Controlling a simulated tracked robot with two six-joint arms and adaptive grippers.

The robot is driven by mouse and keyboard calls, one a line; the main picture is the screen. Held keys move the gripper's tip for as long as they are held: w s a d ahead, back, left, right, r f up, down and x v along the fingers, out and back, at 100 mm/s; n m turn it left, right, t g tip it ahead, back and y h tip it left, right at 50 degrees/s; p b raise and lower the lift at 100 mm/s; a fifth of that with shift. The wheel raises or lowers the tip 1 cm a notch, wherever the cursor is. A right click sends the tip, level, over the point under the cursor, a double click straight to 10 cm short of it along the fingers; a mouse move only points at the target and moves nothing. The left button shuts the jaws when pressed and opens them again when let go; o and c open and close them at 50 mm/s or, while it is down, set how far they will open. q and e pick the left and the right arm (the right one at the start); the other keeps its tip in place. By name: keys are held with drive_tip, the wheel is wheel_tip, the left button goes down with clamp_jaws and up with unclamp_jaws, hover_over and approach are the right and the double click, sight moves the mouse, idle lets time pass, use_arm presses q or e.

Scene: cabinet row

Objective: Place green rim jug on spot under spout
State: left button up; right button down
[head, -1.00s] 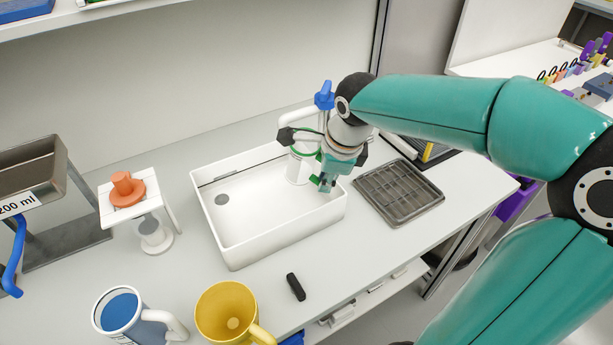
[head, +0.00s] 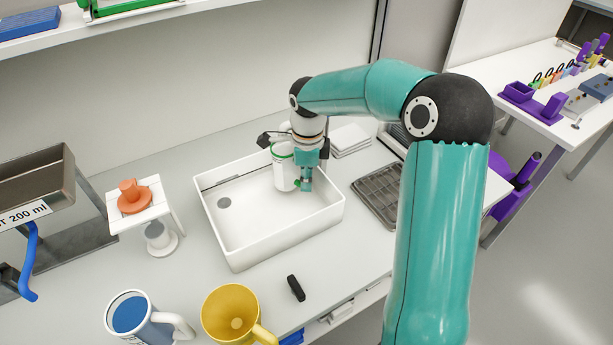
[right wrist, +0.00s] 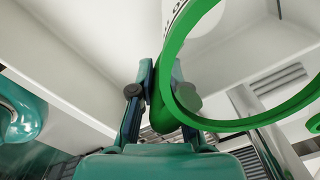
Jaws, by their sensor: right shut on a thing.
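The white jug with a green rim (head: 284,168) is in the back right part of the white sink basin (head: 262,243). It looks upright; I cannot tell whether it touches the basin floor. My right gripper (head: 304,184) is at its right side, shut on its green handle. In the right wrist view the handle sits between the fingers (right wrist: 160,78), and the green rim (right wrist: 250,122) fills the right side. The white spout pipe (head: 286,127) shows only in part behind my wrist. The spot under it is hidden or unclear. My left gripper is out of view.
A blue-and-white mug (head: 155,325) and a yellow mug (head: 222,305) stand at the front left, near a black object (head: 296,288). A white stand with an orange piece (head: 134,198) is left of the basin. A drip tray (head: 378,195) lies to its right.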

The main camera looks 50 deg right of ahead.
drive_tip(key=shift+f, duration=0.8)
drive_tip(key=c, duration=1.2)
unclamp_jaws()
drive_tip(key=shift+f, duration=0.1)
drive_tip(key=shift+o, duration=0.2)
wheel_tip(320, 180, up, 12)
drive_tip(key=shift+r, duration=0.15)
